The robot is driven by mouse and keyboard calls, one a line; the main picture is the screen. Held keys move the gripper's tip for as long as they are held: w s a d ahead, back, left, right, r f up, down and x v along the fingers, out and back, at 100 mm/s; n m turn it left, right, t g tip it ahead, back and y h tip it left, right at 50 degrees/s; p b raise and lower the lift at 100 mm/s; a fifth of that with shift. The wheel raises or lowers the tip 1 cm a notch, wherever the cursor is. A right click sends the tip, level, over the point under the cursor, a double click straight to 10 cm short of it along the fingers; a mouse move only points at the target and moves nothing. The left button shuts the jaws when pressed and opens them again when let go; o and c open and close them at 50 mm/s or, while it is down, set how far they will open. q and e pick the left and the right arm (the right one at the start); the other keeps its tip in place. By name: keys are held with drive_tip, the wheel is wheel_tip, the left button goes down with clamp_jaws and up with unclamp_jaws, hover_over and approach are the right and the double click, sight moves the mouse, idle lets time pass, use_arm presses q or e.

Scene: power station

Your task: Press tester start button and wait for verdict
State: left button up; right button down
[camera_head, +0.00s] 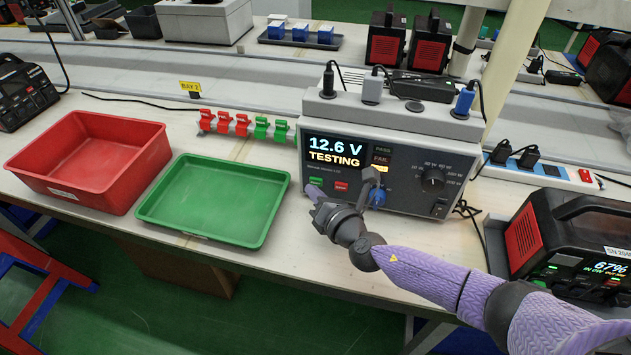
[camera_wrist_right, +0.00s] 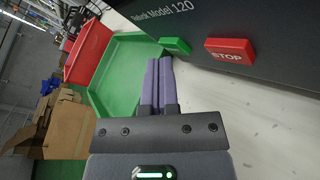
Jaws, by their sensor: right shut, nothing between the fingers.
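The tester (camera_head: 402,150) is a grey box on the bench; its screen (camera_head: 335,151) reads "12.6 V TESTING". PASS (camera_head: 384,149) and FAIL (camera_head: 381,160) labels sit right of the screen, both dim, with a small bright amber patch below them. The green button (camera_head: 316,181) and red STOP button (camera_head: 341,186) are low on the front. They also show in the right wrist view: the green button (camera_wrist_right: 175,45) and the STOP button (camera_wrist_right: 231,50). My right gripper (camera_head: 313,192) is shut and empty, its tips close to the green button; contact cannot be told. My left gripper is out of view.
A green tray (camera_head: 150,208) and a red bin (camera_head: 30,170) stand left of the tester. Red and green clips (camera_head: 242,124) line the bench behind. A black power unit (camera_head: 540,225) and a white power strip (camera_head: 550,173) are at right. Plugs and cables sit on the tester's top.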

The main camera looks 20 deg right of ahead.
drive_tip(key=shift+s+a, duration=0.1)
drive_tip(key=shift+s, duration=0.05)
drive_tip(key=s+a+p, duration=0.1)
drive_tip(key=s, duration=0.1)
drive_tip(key=s+a+p, duration=0.1)
drive_tip(key=s+a, duration=0.1)
drive_tip(key=shift+s+r, duration=0.1)
drive_tip(key=shift+s+a, duration=0.2)
drive_tip(key=shift+s, duration=0.2)
idle(0.4)
